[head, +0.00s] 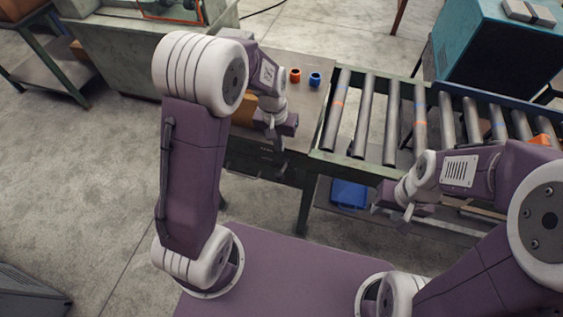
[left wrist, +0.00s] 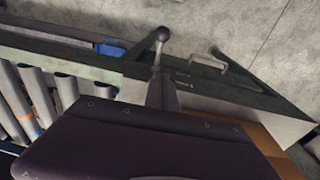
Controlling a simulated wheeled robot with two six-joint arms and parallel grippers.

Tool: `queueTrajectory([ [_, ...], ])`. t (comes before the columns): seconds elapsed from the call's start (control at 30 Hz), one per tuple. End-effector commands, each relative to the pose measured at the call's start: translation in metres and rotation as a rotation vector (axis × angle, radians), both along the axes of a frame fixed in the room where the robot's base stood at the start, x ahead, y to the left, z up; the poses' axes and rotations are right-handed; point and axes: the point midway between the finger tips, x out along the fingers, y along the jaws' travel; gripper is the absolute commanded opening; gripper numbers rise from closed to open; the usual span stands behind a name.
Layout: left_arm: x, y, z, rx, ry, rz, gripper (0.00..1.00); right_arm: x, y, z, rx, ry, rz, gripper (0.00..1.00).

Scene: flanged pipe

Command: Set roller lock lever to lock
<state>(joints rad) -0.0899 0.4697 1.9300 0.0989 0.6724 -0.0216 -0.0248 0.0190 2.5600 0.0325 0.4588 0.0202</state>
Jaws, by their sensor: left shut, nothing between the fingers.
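In the left wrist view a lever with a dark ball knob (left wrist: 162,34) on a thin rod stands out by the side of the bench, just beyond my left fingertips. My left gripper (head: 277,143) is shut and empty at the bench's front edge in the head view; its fingers (left wrist: 160,82) point toward the lever in the left wrist view. I cannot tell whether they touch the rod. The lever cannot be made out in the head view, and its lock marks are not readable. My right gripper (head: 391,210) is open and empty in front of the roller conveyor (head: 363,115).
An orange ring part (head: 295,75) and a blue one (head: 315,79) stand on the bench top (head: 306,110). A blue bin (head: 349,194) is under the conveyor. A drawer handle (left wrist: 207,61) juts from the bench front.

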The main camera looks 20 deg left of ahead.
Motion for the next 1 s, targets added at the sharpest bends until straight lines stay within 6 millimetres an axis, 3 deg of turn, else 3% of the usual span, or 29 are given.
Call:
queueTrajectory([
  [0.2, 0.002, -0.004, -0.048, 0.000, 0.005, -0.001, 0.00, 0.000, 0.000, 0.001, 0.000, 0.000, 0.000, 0.36],
  [0.4, -0.012, -0.009, -0.073, -0.001, 0.003, 0.000, 0.00, 0.000, 0.000, 0.003, 0.000, 0.000, 0.000, 0.36],
  [1.0, -0.013, -0.011, -0.084, 0.000, -0.010, 0.000, 0.00, 0.000, 0.000, 0.000, 0.000, 0.000, 0.000, 0.36],
])
